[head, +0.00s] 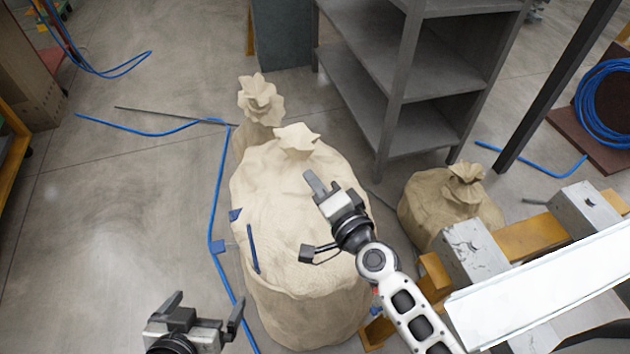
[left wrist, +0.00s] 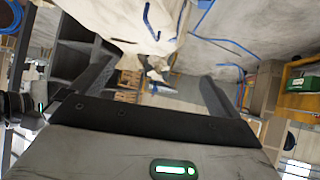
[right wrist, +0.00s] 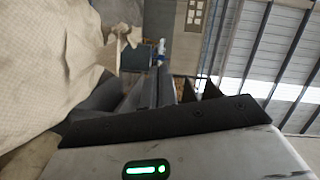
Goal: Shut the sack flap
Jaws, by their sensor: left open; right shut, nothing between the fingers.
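A large beige sack (head: 285,240) stands upright in the middle of the head view. Its crumpled top flap (head: 297,141) sticks up at the far side. My right gripper (head: 320,184) is over the sack's upper surface, short of the flap, shut and empty. In the right wrist view the sack (right wrist: 40,70) fills the left side, with the shut fingers (right wrist: 150,88) beside it. My left gripper (head: 205,298) is open and empty to the left of the sack's near side. In the left wrist view the sack cloth (left wrist: 120,18) shows at the top, beyond the open fingers.
A tied sack (head: 258,105) stands behind and another (head: 450,200) at right. Grey shelves (head: 400,80) rise behind. A blue hose (head: 218,200) runs along the floor at left. A yellow beam with grey blocks (head: 530,236) is at right. The left floor is mostly clear.

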